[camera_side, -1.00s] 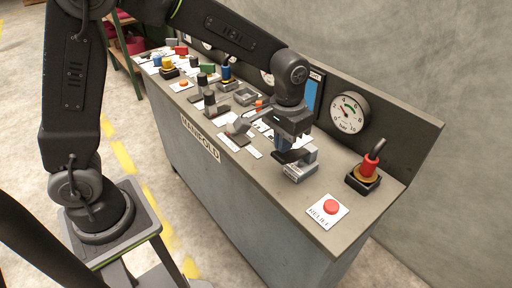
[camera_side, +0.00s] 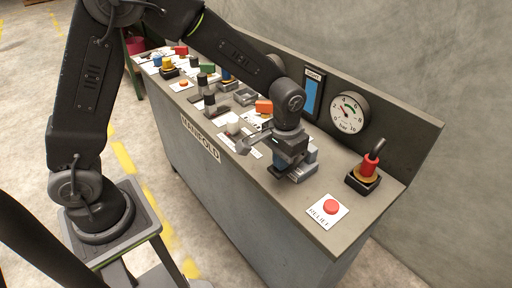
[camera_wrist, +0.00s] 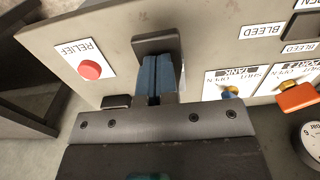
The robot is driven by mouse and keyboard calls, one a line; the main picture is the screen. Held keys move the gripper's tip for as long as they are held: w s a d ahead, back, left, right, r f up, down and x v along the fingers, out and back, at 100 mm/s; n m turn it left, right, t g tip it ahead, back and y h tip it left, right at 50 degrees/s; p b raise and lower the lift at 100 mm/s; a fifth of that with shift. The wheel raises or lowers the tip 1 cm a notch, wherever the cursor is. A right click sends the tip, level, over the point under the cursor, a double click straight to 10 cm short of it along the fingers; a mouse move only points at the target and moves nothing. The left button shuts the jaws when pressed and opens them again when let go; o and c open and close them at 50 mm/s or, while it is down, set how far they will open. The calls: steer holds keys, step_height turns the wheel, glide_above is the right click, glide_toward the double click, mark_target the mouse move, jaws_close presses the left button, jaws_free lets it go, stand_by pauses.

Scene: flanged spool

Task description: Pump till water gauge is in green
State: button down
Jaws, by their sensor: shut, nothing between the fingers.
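The upright sight gauge (camera_side: 313,96) on the back panel shows blue water in its window; no green band is distinguishable. A grey pump-like block (camera_side: 309,160) sits on the console top, partly hidden behind my gripper (camera_side: 279,172). In the wrist view, my gripper (camera_wrist: 161,98) has its blue fingers shut together and empty. Their tips lie over a dark grey piece (camera_wrist: 155,44); I cannot tell whether they touch it.
A red RELIEF button (camera_side: 331,207) is near the front right. A red-handled valve (camera_side: 371,167) stands behind it. An orange handle (camera_side: 264,106) and a white-topped knob (camera_side: 233,125) are left of my gripper. Several coloured controls fill the far left.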

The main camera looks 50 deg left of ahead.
steer(key=shift+f, duration=0.5)
steer(key=shift+r, duration=4.1)
steer(key=s+a+r+t, duration=0.2)
steer(key=s+a+r, duration=0.2)
steer(key=s, duration=0.5)
steer(key=s+a+r+t, duration=0.3)
steer(key=s+a+r, duration=0.2)
steer(key=s, duration=0.4)
steer(key=shift+s+r+t, duration=0.25)
steer(key=shift+r+t, duration=0.05)
steer(key=c, duration=1.8)
jaws_free()
